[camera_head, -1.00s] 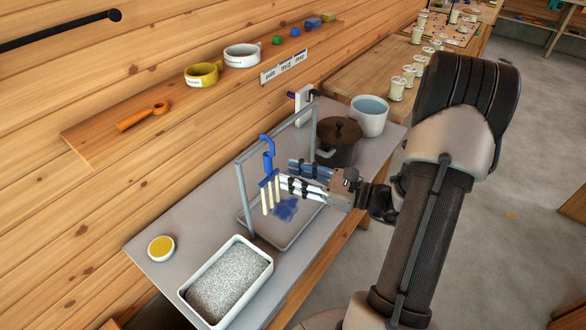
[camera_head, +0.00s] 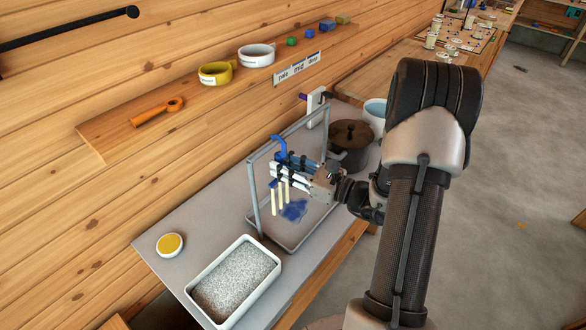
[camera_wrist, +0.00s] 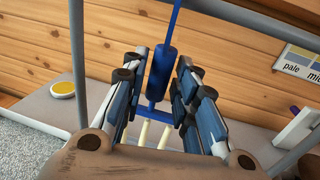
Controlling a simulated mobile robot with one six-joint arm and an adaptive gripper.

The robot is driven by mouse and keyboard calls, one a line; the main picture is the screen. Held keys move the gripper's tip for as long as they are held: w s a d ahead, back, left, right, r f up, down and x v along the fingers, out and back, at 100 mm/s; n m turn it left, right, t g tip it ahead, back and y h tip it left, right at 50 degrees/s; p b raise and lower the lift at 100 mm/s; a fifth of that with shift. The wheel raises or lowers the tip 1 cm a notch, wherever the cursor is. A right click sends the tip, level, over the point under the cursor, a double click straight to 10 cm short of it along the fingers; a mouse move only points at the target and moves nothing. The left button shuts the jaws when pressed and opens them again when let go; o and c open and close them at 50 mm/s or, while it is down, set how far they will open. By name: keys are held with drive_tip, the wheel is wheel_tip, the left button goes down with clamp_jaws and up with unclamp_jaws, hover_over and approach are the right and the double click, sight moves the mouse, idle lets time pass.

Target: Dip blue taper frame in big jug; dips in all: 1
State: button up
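The blue taper frame (camera_head: 279,152) hangs upright from the top rail of a grey metal stand (camera_head: 253,185). Several pale tapers (camera_head: 281,198) point down from it. My gripper (camera_head: 277,170) is at the frame, fingers pointing left. In the wrist view, the frame's blue grip (camera_wrist: 161,75) is between the two open fingers, with narrow gaps beside it; contact is hard to tell. A large white vessel (camera_head: 374,112), likely the big jug, stands at the bench's far end, partly hidden by my arm. Its pale blue contents showed earlier.
A dark lidded pot (camera_head: 350,146) stands between the stand and white vessel. A blue patch (camera_head: 294,210) lies on the tray below the tapers. A tub of grey grains (camera_head: 236,282) and a yellow-topped dish (camera_head: 170,245) are nearer. A wall shelf (camera_head: 120,135) runs above.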

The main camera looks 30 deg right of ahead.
drive_tip(key=shift+s, duration=0.1)
clamp_jaws()
drive_tip(key=shift+r, duration=0.15)
drive_tip(key=shift+r+p, duration=1)
drive_tip(key=shift+r, duration=0.1)
drive_tip(key=a+v, duration=0.1)
drive_tip(key=v, duration=0.6)
drive_tip(key=shift+s, duration=0.25)
drive_tip(key=shift+a, duration=0.1)
